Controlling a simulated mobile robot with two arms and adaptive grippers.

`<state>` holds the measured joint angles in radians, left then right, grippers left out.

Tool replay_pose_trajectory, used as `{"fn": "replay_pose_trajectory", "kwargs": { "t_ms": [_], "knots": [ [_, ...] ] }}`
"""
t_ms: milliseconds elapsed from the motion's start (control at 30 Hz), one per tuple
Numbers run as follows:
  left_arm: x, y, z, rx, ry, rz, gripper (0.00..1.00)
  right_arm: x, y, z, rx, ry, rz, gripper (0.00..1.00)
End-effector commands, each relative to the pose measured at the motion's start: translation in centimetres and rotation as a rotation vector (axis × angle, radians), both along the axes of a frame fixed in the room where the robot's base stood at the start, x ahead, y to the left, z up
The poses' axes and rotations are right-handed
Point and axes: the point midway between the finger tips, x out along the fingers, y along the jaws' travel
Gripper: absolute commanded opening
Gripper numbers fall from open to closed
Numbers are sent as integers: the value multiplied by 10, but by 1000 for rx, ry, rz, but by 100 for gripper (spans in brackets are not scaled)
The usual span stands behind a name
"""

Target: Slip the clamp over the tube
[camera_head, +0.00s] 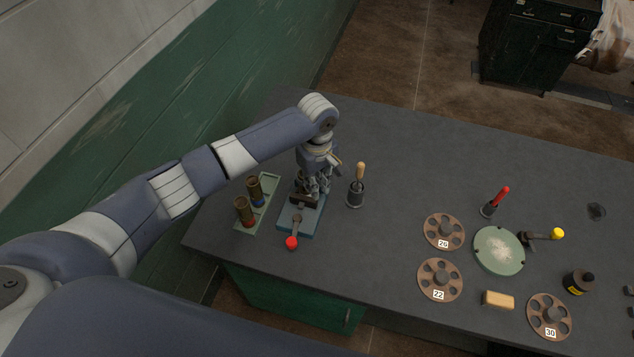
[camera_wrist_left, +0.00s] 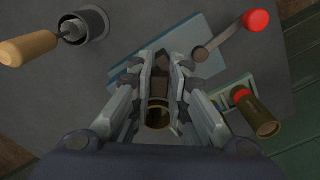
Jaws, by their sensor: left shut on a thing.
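My left gripper (camera_head: 318,187) is over the blue base plate (camera_head: 307,221) on the dark bench. Its fingers (camera_wrist_left: 160,85) are closed on a brass-coloured tube, whose round open end (camera_wrist_left: 158,115) shows between them in the left wrist view. A dark brown block (camera_head: 303,200) sits on the plate just by the fingertips; I cannot tell if the tube touches it. A lever with a red knob (camera_head: 292,242) extends from the plate. I see no part that is clearly a clamp; the fingers hide much of the block. My right gripper is not in view.
A pale green tray (camera_head: 266,197) with brass tubes stands left of the plate. A wooden-handled tool in a dark holder (camera_head: 356,191) stands close on the right. Numbered brown discs (camera_head: 444,231) and a green dish (camera_head: 499,250) lie farther right. The middle of the bench is clear.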

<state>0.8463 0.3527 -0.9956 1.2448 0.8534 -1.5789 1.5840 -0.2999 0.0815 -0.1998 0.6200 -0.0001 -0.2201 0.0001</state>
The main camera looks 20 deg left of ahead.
Motion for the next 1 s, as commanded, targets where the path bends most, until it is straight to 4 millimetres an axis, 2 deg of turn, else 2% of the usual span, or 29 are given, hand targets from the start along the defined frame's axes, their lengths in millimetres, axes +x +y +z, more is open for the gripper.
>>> {"fn": "replay_pose_trajectory", "kwargs": {
  "t_ms": [33,100,133,433,567,667,1000],
  "knots": [
    [0,0,0,0,0,0,20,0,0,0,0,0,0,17],
    [0,0,0,-1,-1,0,36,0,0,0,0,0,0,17],
    [0,0,0,-1,-1,0,39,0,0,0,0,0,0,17],
    [0,0,1,-1,-1,0,39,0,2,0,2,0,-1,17],
    [1,-1,9,-2,-2,-1,39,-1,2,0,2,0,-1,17],
    [1,-1,24,-3,-4,-2,39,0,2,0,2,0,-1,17],
    [1,-1,94,-2,-4,-1,39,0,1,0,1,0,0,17]
  ]
}}
